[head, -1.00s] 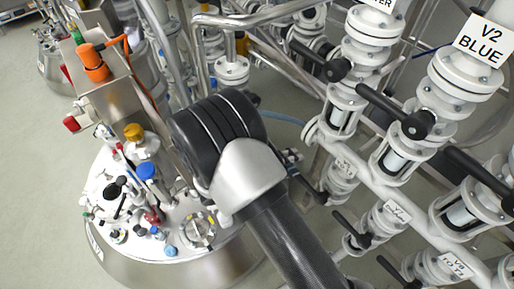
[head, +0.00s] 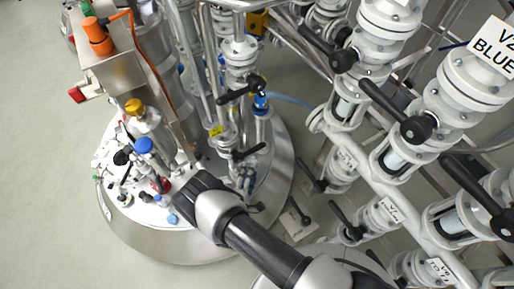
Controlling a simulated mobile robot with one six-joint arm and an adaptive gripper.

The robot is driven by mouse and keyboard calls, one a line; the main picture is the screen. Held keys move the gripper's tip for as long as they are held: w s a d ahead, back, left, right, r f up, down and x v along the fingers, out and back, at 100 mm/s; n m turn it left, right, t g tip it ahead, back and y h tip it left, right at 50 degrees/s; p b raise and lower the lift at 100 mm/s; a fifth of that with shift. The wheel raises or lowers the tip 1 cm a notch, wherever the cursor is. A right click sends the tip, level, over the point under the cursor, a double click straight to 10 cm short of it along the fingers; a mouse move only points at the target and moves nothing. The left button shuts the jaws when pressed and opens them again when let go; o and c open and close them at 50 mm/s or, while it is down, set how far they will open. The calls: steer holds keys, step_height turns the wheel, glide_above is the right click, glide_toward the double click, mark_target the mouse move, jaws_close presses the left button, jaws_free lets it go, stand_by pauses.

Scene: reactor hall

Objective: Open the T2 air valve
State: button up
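No label reading T2 air is legible, so I cannot tell which valve is the T2 air valve. A steel vessel (head: 190,246) with a crowded lid stands left of centre. Above its right side, a white valve column carries a black lever handle (head: 241,92) with a blue fitting (head: 261,101) beside it. A second black lever (head: 249,153) sits lower on the column. My arm reaches from the bottom right to the vessel lid's front right. Its black end covers part of the lid. No gripper fingers can be made out.
White valves with black levers (head: 398,112) line the right side, near a sign reading V2 BLUE (head: 494,47). An orange-topped fitting (head: 97,36) and steel box (head: 113,68) stand upper left. Bare floor (head: 50,180) lies at left.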

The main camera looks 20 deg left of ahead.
mark_target(257, 148)
steer(key=w, duration=0.4)
steer(key=w+f+b, duration=0.1)
steer(key=w, duration=0.7)
steer(key=shift+w+a+f, duration=0.25)
steer(key=shift+a+f, duration=0.1)
steer(key=shift+a, duration=0.05)
steer(key=shift+c, duration=0.5)
jaws_close()
